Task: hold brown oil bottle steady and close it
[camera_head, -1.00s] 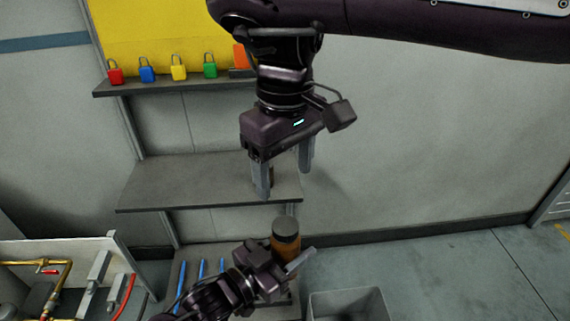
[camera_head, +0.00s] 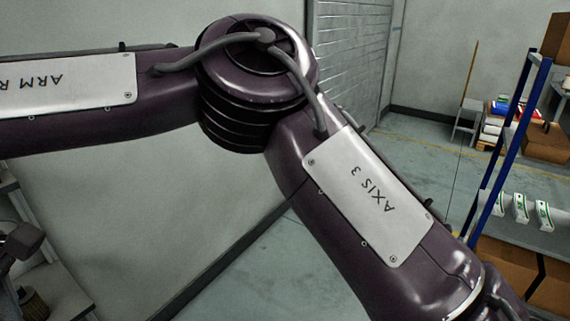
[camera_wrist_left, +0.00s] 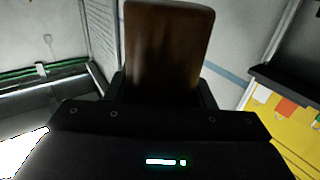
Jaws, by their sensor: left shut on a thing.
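The brown oil bottle (camera_wrist_left: 168,45) stands out in the left wrist view as a dark brown, smooth body. My left gripper (camera_wrist_left: 164,90) is shut on it, with a dark finger on each side. Its cap or neck cannot be made out there. In the head view my left gripper is out of the picture. My right arm crosses the head view, but its gripper fingers do not show. A small dark ribbed thing sits at the lower left edge of the head view; I cannot tell what it is.
A grey shelf (camera_head: 62,288) shows at the lower left. At the right stands a blue-posted rack (camera_head: 507,150) with boxes and white rolls (camera_head: 520,208). The floor beyond my arm is open. The left wrist view shows a yellow board (camera_wrist_left: 268,125) at the right.

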